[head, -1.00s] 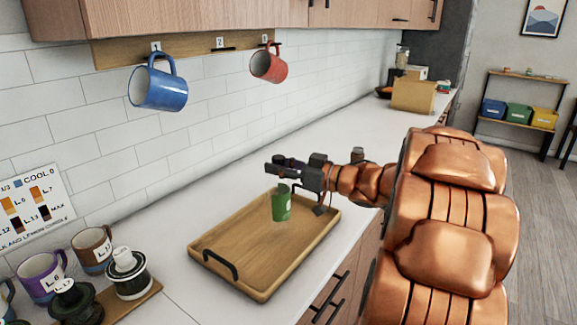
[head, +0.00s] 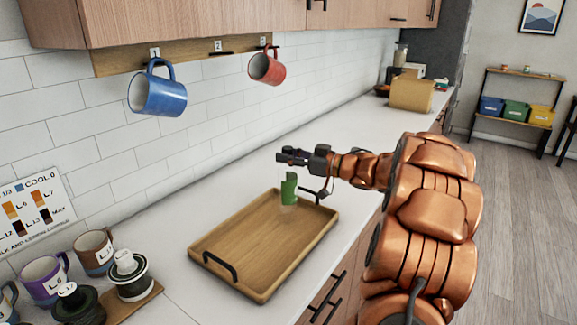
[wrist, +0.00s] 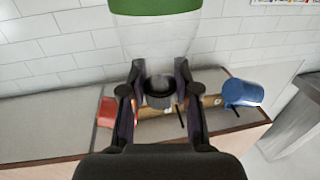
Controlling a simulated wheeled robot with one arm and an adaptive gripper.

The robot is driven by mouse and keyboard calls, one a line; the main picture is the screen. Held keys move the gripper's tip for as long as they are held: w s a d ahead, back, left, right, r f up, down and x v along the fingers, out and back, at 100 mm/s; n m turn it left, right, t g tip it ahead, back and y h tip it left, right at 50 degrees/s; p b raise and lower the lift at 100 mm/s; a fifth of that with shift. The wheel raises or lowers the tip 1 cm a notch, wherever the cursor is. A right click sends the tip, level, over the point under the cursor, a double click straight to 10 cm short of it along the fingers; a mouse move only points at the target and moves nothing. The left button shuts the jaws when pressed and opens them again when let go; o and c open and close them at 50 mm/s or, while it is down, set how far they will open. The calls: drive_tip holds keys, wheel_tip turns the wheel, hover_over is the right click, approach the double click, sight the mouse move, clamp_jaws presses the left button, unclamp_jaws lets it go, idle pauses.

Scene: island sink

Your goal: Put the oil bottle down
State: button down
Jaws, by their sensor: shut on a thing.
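The oil bottle is clear with a green label (head: 289,187). My gripper (head: 292,156) is shut on its neck end, and the bottle hangs below the fingers, about upright, over the far end of the wooden tray (head: 245,250). I cannot tell whether its base touches the tray. In the wrist view the clear body (wrist: 160,38) and green label (wrist: 155,5) extend up from between the fingertips (wrist: 159,85). The dark cap end sits between them.
The tray is otherwise empty, with a black handle (head: 220,267) at its near end. Labelled mugs (head: 45,278) and dark jars (head: 130,272) stand at lower left. A blue mug (head: 158,93) and a red mug (head: 267,66) hang on the wall.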

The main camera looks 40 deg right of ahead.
sight(290, 166)
drive_tip(key=shift+w+d, duration=0.15)
drive_tip(key=shift+f, duration=0.3)
drive_tip(key=shift+f+p, duration=0.4)
drive_tip(key=shift+f, duration=1.2)
drive_tip(key=c, duration=0.8)
unclamp_jaws()
drive_tip(key=shift+c, duration=0.2)
drive_tip(key=shift+r, duration=0.1)
drive_tip(key=shift+d, duration=0.15)
drive_tip(key=b+v, duration=0.2)
drive_tip(key=v, duration=1)
